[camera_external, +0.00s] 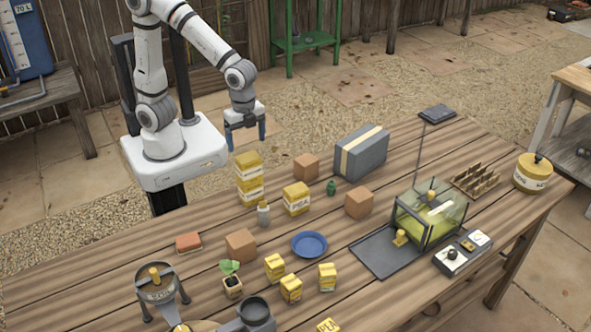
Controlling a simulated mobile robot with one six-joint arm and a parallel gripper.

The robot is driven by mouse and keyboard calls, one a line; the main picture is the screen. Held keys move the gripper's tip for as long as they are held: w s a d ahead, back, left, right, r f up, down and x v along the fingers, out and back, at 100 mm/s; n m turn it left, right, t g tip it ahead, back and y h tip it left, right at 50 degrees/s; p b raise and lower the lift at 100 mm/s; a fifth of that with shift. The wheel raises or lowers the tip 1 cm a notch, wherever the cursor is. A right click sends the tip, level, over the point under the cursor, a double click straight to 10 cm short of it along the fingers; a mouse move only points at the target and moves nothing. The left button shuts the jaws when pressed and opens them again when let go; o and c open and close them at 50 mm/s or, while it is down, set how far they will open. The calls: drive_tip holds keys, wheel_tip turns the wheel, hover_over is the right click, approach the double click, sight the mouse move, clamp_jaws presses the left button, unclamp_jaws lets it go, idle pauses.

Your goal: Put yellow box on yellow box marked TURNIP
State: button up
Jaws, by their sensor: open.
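Two yellow boxes with white label bands are stacked at the table's back edge: an upper box (249,164) on a lower box (250,191). Their lettering is too small to read. A yellow box marked PEA (296,199) stands to their right. Several smaller yellow boxes stand nearer the front, such as one left (274,267), one middle (291,289) and one right (327,277). I cannot make out TURNIP on any box. My gripper (246,137) is open and empty, pointing down just above and behind the stack in the picture.
A glass-sided box (430,216) stands to the right.

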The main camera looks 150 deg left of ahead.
drive_tip(key=shift+d+r, duration=0.1)
drive_tip(key=shift+r, duration=1.5)
drive_tip(key=s+d+r+t, duration=0.1)
drive_tip(key=s+d, duration=0.3)
drive_tip(key=d, duration=0.5)
drive_tip(key=s+d+r+t, duration=0.1)
drive_tip(key=s+d, duration=0.3)
drive_tip(key=d, duration=0.5)
drive_tip(key=shift+t, duration=0.5)
